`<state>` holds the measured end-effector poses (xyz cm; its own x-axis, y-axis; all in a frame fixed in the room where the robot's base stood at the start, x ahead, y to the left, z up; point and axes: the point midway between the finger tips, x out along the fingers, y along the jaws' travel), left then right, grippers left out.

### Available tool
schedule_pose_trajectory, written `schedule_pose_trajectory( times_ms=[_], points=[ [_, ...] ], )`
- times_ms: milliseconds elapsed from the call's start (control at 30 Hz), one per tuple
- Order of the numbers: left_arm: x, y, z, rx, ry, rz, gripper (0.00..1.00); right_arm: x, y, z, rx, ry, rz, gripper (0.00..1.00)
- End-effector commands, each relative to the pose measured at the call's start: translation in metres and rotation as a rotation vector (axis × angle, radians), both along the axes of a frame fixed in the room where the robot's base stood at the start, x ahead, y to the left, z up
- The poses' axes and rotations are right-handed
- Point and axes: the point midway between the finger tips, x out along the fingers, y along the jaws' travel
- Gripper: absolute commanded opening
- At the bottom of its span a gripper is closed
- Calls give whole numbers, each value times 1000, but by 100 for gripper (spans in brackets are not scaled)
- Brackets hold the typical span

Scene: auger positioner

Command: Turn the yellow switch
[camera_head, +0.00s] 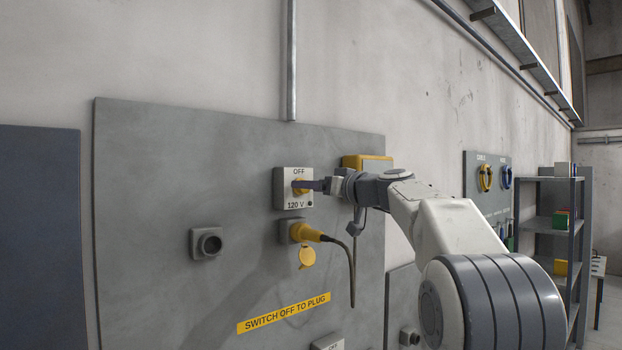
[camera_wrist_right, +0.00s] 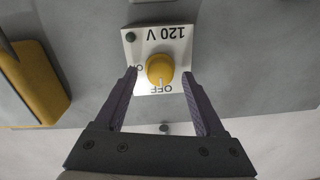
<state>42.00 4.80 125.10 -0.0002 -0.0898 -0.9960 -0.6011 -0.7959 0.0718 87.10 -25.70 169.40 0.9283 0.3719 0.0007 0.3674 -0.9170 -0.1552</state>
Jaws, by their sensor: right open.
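The yellow switch (camera_wrist_right: 160,70) is a round knob on a white plate (camera_wrist_right: 173,42) marked OFF and 120 V. In the head view the switch plate (camera_head: 293,203) sits on a grey wall panel, and my gripper partly hides the knob. My right gripper (camera_head: 305,186) reaches the plate from the right. In the right wrist view, the right gripper (camera_wrist_right: 160,88) is open, with one finger on each side of the knob and a gap between each finger and the knob. My left gripper is not in view.
A yellow plug (camera_head: 309,233) with a black cable sits in a socket below the switch. A yellow box (camera_head: 368,161) is mounted behind my right wrist. A grey round socket (camera_head: 207,244) is at the lower left. A yellow label (camera_head: 284,313) reads SWITCH OFF TO PLUG.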

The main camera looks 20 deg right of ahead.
Motion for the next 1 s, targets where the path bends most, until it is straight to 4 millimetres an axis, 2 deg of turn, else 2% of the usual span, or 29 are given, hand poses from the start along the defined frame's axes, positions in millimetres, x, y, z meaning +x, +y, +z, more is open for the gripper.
schedule_pose_trajectory(
  times_ms=[267,300,467,500,767,1000],
  points=[
    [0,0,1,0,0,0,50,3,1,-1,0,0,0,71],
    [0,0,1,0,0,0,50,2,1,-1,0,0,0,68],
    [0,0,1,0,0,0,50,2,1,-1,0,0,0,6],
    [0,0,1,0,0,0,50,2,1,-1,0,0,0,0],
    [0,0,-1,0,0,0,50,2,0,-1,17,7,0,0],
    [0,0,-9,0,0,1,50,2,0,-3,117,42,-1,0]
  ],
)
